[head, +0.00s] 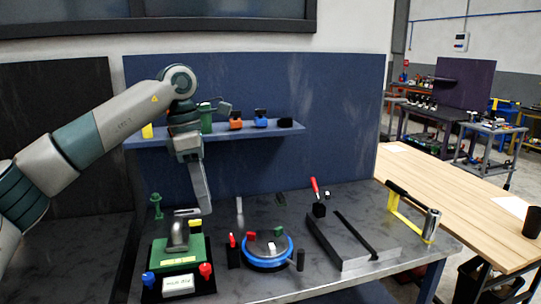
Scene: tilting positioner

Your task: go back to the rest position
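My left arm comes in from the left and bends down at a raised elbow. My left gripper (205,208) points down above the bench, behind and a little right of a green fixture with a grey upright part (180,250). Its fingers overlap in this view, so I cannot tell whether they are apart, and no held object shows. A blue-rimmed round device (268,262) stands on the bench right of the green fixture. My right gripper is not in view.
The grey bench (330,284) also bears a dark slotted block (352,246), a red-handled clamp (316,192) and a yellow-framed item (408,208). A blue shelf (225,137) with small coloured items is behind my arm. A wooden table (455,205) stands right.

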